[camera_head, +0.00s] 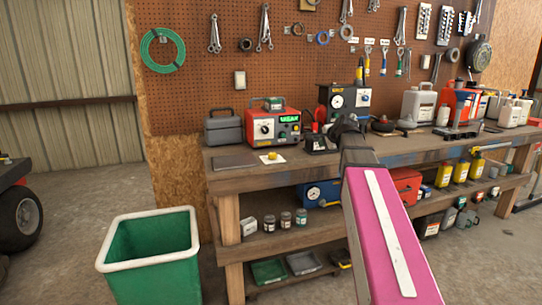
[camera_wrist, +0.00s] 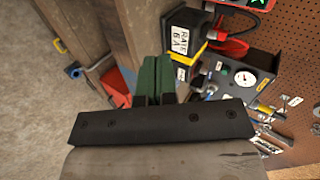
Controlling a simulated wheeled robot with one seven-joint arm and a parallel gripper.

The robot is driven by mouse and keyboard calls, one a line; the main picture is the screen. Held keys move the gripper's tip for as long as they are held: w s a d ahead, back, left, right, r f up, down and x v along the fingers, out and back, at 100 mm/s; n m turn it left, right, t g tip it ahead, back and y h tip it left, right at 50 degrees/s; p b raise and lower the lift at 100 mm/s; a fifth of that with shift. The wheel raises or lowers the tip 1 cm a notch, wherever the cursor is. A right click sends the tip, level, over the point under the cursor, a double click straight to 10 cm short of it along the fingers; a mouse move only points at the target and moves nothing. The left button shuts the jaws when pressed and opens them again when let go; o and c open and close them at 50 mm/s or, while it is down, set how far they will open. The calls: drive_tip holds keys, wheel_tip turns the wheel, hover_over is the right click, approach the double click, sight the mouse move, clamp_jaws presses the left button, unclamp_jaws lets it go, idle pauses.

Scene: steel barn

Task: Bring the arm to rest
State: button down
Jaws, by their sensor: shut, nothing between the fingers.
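My arm shows in the head view as a pink link (camera_head: 388,235) with a white strip, reaching from the lower right up to the front of the workbench (camera_head: 240,178). Its dark far end covers part of the bench top, and the fingertips cannot be made out there. In the wrist view my gripper (camera_wrist: 155,62) has two green fingers close together, shut and empty, in front of a dark plate. Beyond the fingers is a black box with a label reading RATE 6A (camera_wrist: 182,32). Whether the fingers touch anything there is unclear.
The bench holds a red charger (camera_head: 273,126), a grey toolbox (camera_head: 224,128), a gauge box (camera_head: 340,100) and several bottles. A pegboard (camera_head: 215,70) with tools stands behind. A green bin (camera_head: 152,282) stands at the lower left.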

drive_tip(key=s+a+f+n+g+h, duration=0.1)
drive_tip(key=s+f+n+g, duration=0.2)
drive_tip(key=s+f, duration=0.5)
drive_tip(key=s+f+n+g+h, duration=0.1)
drive_tip(key=s+f+n+g, duration=0.2)
drive_tip(key=s+f, duration=0.6)
drive_tip(key=s+a+f+n+g+h, duration=0.1)
drive_tip(key=s+f+n+g, duration=0.3)
drive_tip(key=f, duration=1.9)
drive_tip(key=s+n, duration=0.3)
drive_tip(key=s, duration=0.2)
drive_tip(key=shift+a+f, duration=0.35)
drive_tip(key=shift+w, duration=0.15)
